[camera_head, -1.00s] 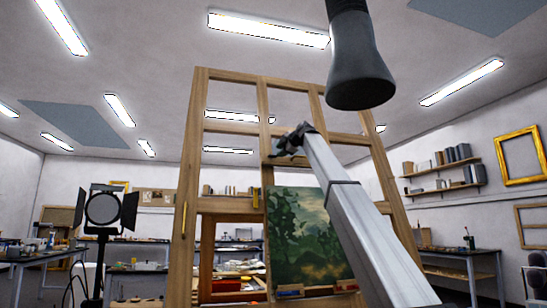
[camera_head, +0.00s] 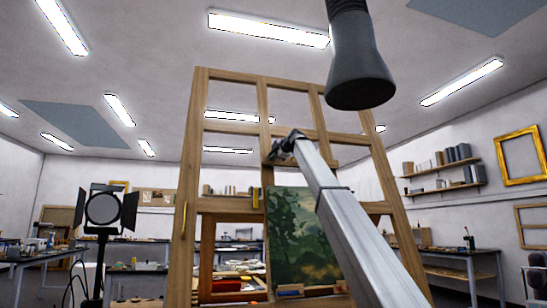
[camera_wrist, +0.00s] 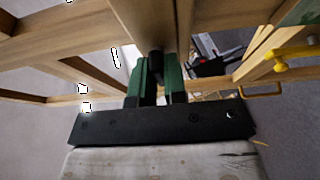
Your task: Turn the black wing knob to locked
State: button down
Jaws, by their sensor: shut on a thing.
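The black wing knob (camera_wrist: 155,62) shows in the wrist view as a dark piece between the two green fingers of my gripper (camera_wrist: 157,80). The fingers are closed on it from both sides and hide most of its shape. In the head view my gripper (camera_head: 277,152) is at the upper middle of the wooden easel (camera_head: 190,170), just above the painting, and the knob cannot be made out there. I see no lock marking, so the knob's exact angle cannot be told.
A green landscape painting (camera_head: 290,230) stands on the easel below my gripper. A yellow handle (camera_wrist: 290,58) and a brass loop (camera_wrist: 262,93) are to the right in the wrist view. A black lamp (camera_head: 358,70) hangs above. A studio light (camera_head: 103,208) stands at left.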

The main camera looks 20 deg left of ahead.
jog(key=shift+m, duration=0.3)
jog(key=m+t+h, duration=0.1)
jog(key=m+t, duration=0.2)
jog(key=m, duration=0.6)
jog(key=m+t+h, duration=0.2)
jog(key=m+t, duration=0.1)
jog(key=m, duration=0.5)
jog(key=m+t+h, duration=0.1)
jog(key=m+t, duration=0.1)
jog(key=m, duration=0.7)
jog(key=shift+s+a+f+m+t+h, duration=0.1)
jog(key=shift+a+m+t+h, duration=0.05)
jog(key=shift+m+t+h, duration=0.2)
jog(key=m+h, duration=0.1)
jog(key=m, duration=0.1)
jog(key=m+h, duration=0.1)
jog(key=m, duration=0.2)
jog(key=shift+m+h, duration=0.25)
jog(key=shift+m, duration=0.1)
jog(key=m+h, duration=0.1)
jog(key=m, duration=0.1)
jog(key=m+g, duration=0.1)
jog(key=m, duration=0.2)
jog(key=shift+a+h, duration=0.1)
jog(key=shift+h, duration=0.3)
jog(key=m+g+h, duration=0.1)
jog(key=m, duration=0.3)
jog(key=shift+m+g, duration=0.25)
jog(key=shift+m, duration=0.15)
